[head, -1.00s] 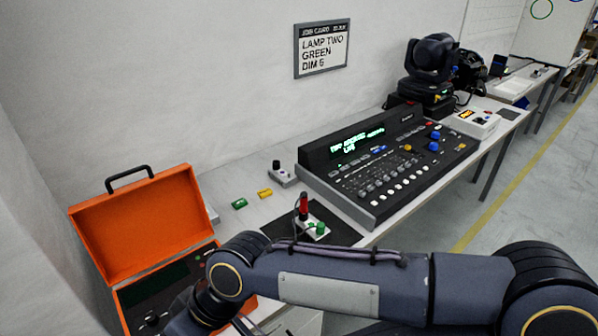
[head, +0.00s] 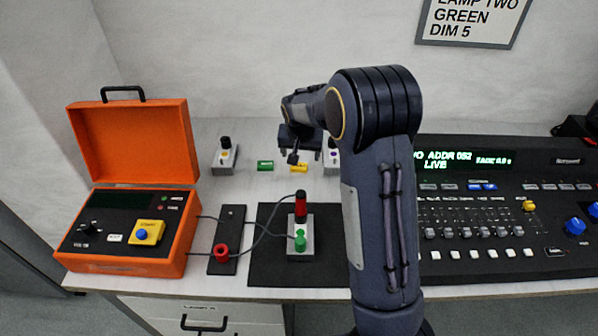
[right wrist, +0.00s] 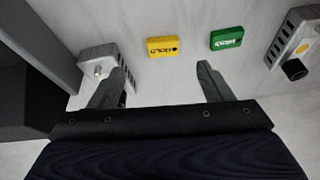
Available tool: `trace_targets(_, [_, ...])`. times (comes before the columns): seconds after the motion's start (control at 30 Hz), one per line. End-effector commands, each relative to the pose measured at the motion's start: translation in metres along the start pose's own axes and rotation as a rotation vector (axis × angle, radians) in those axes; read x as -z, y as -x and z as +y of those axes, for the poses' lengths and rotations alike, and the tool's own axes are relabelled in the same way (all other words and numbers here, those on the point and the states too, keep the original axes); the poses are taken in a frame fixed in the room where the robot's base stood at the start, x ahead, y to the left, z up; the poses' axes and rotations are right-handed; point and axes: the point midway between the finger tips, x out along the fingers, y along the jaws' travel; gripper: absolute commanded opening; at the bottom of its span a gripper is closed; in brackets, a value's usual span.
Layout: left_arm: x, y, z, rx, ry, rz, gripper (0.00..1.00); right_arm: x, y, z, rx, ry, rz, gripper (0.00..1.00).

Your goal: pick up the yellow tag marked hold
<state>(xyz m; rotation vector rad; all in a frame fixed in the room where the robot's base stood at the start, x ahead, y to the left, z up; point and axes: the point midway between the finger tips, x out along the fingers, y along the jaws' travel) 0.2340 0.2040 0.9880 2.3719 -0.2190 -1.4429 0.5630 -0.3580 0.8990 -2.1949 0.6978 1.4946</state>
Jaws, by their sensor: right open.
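The yellow tag (head: 299,168) lies on the white table, partly behind my right gripper in the head view. In the right wrist view the yellow tag (right wrist: 163,47) reads HOLD and lies ahead of the fingertips, between their lines. My right gripper (head: 307,156) is open and empty above the table by the tag. Its two fingers also show apart in the right wrist view (right wrist: 160,80). A green tag (head: 265,166) lies left of the yellow one; it also shows in the wrist view (right wrist: 226,38). My left gripper is not in view.
Small grey boxes with knobs stand left (head: 225,157) and right (head: 331,158) of the tags. An open orange case (head: 130,225) stands at left. A black mat (head: 270,265) carries a red-and-green device (head: 300,235). A lighting console (head: 480,215) fills the right.

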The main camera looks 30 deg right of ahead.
Motion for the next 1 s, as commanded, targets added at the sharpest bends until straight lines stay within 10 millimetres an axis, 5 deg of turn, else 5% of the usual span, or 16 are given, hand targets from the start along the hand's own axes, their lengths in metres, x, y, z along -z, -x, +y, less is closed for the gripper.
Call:
trace_targets(0.7, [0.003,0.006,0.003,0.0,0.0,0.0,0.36,0.008,-0.09,-0.008,-0.041,0.01,0.031,0.73])
trace_targets(1.0, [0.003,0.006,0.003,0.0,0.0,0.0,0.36,0.008,-0.096,-0.009,-0.039,0.011,0.031,0.73])
